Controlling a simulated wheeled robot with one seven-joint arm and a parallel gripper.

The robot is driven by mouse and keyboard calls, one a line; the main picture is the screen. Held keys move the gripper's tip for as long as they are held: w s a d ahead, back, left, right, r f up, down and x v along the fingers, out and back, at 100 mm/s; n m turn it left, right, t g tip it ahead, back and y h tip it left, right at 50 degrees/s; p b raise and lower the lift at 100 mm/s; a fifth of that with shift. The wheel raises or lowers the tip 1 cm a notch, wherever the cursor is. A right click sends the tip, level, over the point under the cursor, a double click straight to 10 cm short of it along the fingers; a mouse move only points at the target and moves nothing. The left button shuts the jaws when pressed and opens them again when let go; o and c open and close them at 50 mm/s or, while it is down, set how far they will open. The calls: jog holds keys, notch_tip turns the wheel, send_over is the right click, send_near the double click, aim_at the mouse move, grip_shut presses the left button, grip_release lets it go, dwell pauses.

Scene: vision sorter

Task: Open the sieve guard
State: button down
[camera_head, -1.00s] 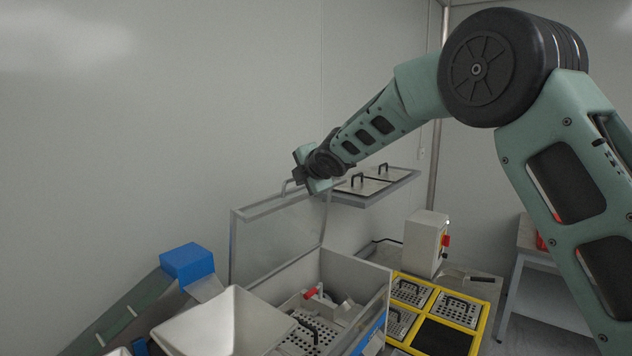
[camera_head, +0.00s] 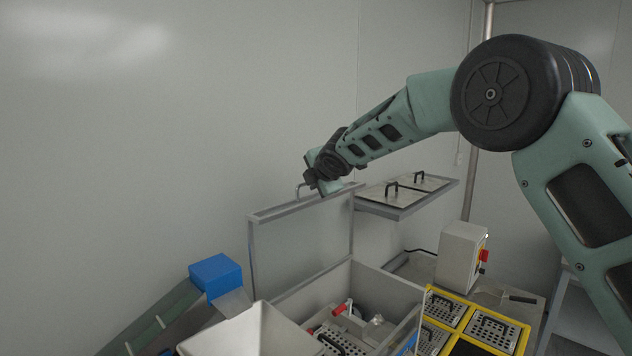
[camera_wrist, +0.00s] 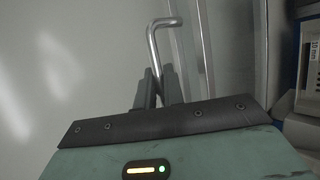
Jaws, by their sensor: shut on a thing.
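The sieve guard (camera_head: 300,243) is a clear panel in a grey frame. In the head view it stands raised, about upright, at the back of the open grey sieve box (camera_head: 385,285). A bent metal handle (camera_head: 299,190) sits at its top edge. My gripper (camera_head: 309,181) is at this handle, at the guard's top. In the wrist view the dark fingers (camera_wrist: 153,86) are shut on the handle (camera_wrist: 165,23), whose bent end sticks out above them. The lower part of the handle is hidden by the fingers.
A white hopper (camera_head: 250,335) and a blue block (camera_head: 215,273) on a sloping conveyor are at the front left. A shelf with lidded panels (camera_head: 400,205) is behind the guard. A control box with a red button (camera_head: 460,255) and yellow-framed trays (camera_head: 480,325) are right.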

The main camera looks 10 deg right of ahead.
jog(key=shift+d, duration=0.1)
jog(key=c, duration=1.5)
grip_release()
jog(key=b+v, duration=0.4)
jog(key=v, duration=1.3)
jog(key=shift+s+b, duration=0.15)
jog(key=shift+b, duration=0.25)
